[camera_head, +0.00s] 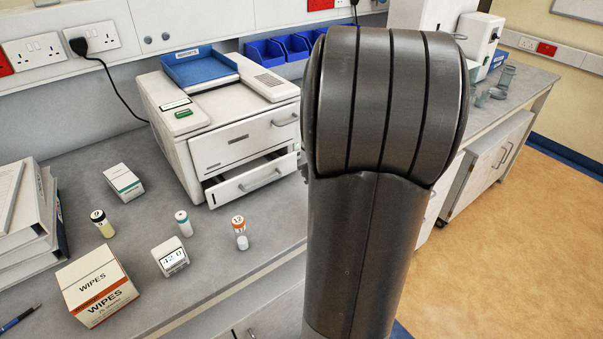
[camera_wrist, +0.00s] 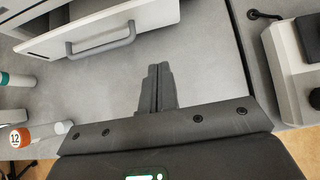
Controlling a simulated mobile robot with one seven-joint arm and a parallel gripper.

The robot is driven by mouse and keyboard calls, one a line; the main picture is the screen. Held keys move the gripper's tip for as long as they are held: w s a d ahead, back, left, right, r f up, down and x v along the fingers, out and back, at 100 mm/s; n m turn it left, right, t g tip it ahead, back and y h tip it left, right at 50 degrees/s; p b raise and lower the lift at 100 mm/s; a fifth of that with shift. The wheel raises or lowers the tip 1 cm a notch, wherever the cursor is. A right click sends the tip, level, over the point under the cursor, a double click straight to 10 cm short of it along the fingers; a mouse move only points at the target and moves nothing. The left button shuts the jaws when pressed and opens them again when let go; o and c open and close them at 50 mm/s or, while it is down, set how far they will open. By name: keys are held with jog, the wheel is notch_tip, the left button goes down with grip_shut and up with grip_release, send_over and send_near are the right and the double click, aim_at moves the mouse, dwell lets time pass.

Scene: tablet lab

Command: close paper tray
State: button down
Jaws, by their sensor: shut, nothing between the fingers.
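The printer (camera_head: 185,130) stands on the counter against the wall. Its lower drawer, the paper tray (camera_head: 235,189), is pulled partly out, with a dark gap above its front; the drawer above it (camera_head: 215,148) looks shut. In the wrist view the paper tray front (camera_wrist: 145,17) is at the upper left, with its grey bar handle (camera_wrist: 102,48). My gripper (camera_wrist: 160,68) is shut and empty, to the right of the handle and apart from the tray, over bare counter. In the head view my arm hides the gripper.
A pale device (camera_wrist: 285,70) is right of my gripper. Blue bins (camera_head: 265,52) are behind the printer.

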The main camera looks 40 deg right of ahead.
aim_at(291, 160)
jog(key=s+d+r+n, duration=0.2)
jog(key=s+n, duration=0.1)
jog(key=n, duration=1.5)
jog(key=x, duration=0.8)
jog(key=shift+w+a+f, duration=0.15)
jog(key=shift+w, duration=0.25)
jog(key=w, duration=0.3)
jog(key=shift+w+f, duration=0.2)
jog(key=shift+w, duration=0.6)
jog(key=w, duration=0.3)
jog(key=shift+w, duration=0.35)
jog(key=shift+w+r, duration=0.1)
jog(key=shift+a, duration=0.1)
